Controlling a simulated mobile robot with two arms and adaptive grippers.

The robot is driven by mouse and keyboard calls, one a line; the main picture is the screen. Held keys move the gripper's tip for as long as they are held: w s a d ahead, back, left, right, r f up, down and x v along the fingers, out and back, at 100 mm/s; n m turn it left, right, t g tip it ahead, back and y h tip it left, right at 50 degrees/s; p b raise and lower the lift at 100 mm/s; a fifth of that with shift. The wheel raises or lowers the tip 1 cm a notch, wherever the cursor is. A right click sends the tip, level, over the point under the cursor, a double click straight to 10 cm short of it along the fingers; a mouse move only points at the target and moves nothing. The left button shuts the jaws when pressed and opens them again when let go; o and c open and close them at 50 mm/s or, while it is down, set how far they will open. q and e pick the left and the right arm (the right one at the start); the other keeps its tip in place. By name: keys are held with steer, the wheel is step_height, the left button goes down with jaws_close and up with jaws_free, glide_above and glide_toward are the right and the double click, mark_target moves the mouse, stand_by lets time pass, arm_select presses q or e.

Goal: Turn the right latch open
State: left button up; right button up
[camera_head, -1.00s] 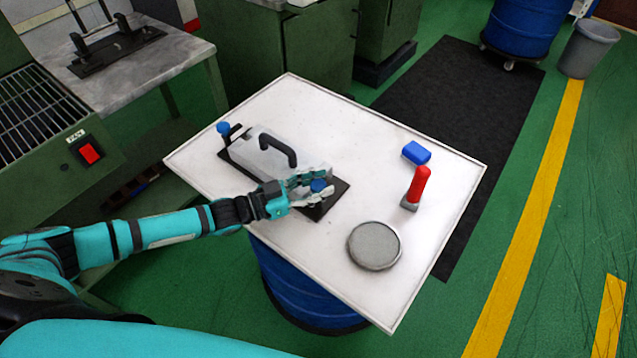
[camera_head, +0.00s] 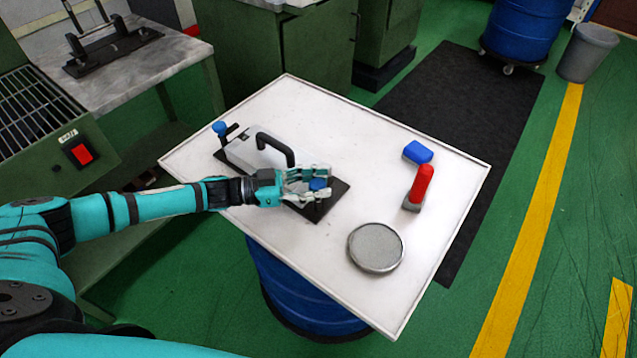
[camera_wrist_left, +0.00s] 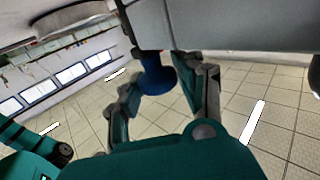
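The mould (camera_head: 255,155) is a grey block with a black arched handle, on a black base plate on the white table. Its right latch has a blue knob (camera_head: 318,184), at the near right end of the mould. A second blue knob (camera_head: 219,127) stands at the far left end. My left gripper (camera_head: 318,183) is open, with one finger on each side of the right latch's knob. In the left wrist view the knob (camera_wrist_left: 157,75) hangs between the spread fingers; contact is unclear. My right gripper is not in view.
On the white table (camera_head: 330,260) lie a round grey disc (camera_head: 375,248), a red-handled tool (camera_head: 421,184) and a blue block (camera_head: 417,152), all right of the mould. A marble-topped bench (camera_head: 150,75) with another black fixture stands at the back left.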

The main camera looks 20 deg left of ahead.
arm_select(q)
steer(key=o, duration=0.3)
steer(key=v, duration=1.2)
steer(key=shift+a, duration=0.1)
